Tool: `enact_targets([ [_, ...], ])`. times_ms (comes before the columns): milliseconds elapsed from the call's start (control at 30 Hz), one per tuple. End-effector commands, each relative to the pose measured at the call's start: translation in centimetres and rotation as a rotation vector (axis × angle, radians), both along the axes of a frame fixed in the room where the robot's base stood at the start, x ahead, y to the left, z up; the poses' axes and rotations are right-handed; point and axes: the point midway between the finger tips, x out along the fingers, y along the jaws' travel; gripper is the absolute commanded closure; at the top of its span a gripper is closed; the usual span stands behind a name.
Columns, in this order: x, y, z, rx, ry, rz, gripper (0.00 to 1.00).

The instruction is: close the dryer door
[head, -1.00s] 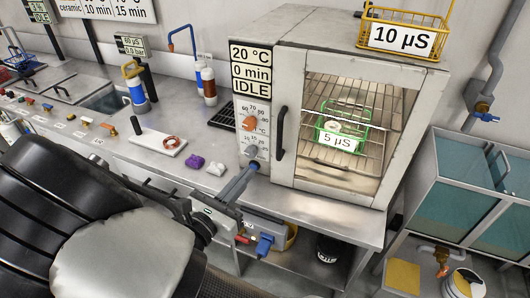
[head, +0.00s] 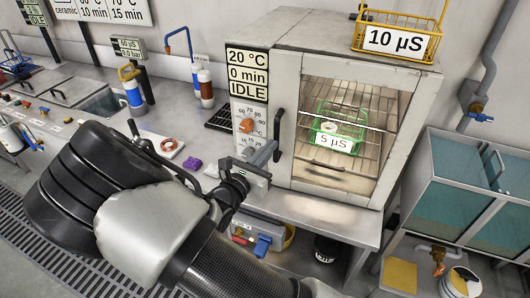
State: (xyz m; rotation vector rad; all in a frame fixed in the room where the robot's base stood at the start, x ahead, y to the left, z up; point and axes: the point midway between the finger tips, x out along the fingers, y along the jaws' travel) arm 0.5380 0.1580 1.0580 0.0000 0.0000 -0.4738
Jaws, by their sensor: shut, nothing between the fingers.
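The dryer (head: 335,43) stands on the steel bench, its display reading 20 °C, 0 min and IDLE. Its door (head: 393,135) has a pale frame around a large window, with a dark vertical handle (head: 279,135) on the left side. The door looks flush with the front or nearly so; I cannot tell whether a small gap remains. My gripper (head: 272,151) is shut and empty, in front of the control panel by the lower end of the handle. I cannot tell whether it touches. Behind the window, a green basket (head: 338,127) marked 5 µS sits on a wire rack.
A yellow basket (head: 398,40) marked 10 µS stands on the dryer. An orange knob (head: 247,126) is on the panel. A purple lump (head: 193,164) lies on the bench to the left. Teal tanks (head: 450,190) stand at the right.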

Motion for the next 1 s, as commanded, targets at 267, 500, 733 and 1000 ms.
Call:
enact_targets([
  [267, 0.1, 0.0, 0.0, 0.000, 0.000, -0.001, 1.00],
  [500, 3.2, -0.4, -0.1, 0.001, 0.000, -0.003, 1.00],
  [733, 4.1, -0.5, 0.1, -0.001, -0.003, -0.003, 1.00],
  [1000, 4.1, -0.4, 0.3, -0.001, -0.006, -0.003, 1.00],
])
